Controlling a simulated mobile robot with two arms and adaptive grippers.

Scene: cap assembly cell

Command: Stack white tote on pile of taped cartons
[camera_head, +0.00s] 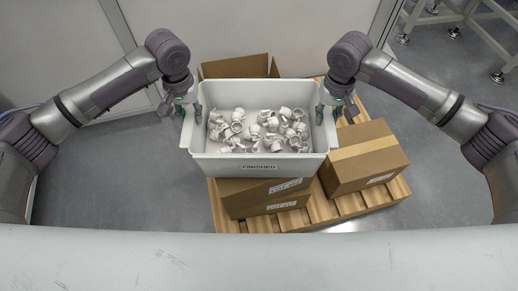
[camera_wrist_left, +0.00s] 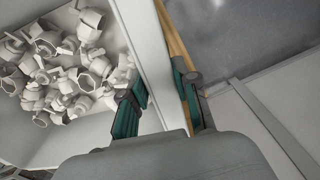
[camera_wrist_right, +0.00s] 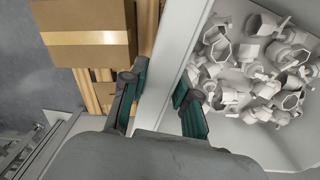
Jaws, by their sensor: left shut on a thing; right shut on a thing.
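The white tote (camera_head: 258,166) is full of loose white caps and has a label reading FINISHED on its front wall. It is held level over the stacked taped cartons (camera_head: 265,197) on the pallet; whether it touches them is hidden. My left gripper (camera_head: 190,110) is shut on the tote's left wall, and the wall shows between its fingers in the left wrist view (camera_wrist_left: 165,100). My right gripper (camera_head: 328,108) is shut on the right wall, also seen between the fingers in the right wrist view (camera_wrist_right: 160,95).
A taped carton (camera_head: 363,158) stands on the wooden pallet (camera_head: 350,205) to the right of the tote. An open carton (camera_head: 236,68) shows behind the tote. Light wall panels (camera_head: 60,50) stand at the back left. Metal frame legs (camera_head: 480,30) are at the top right.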

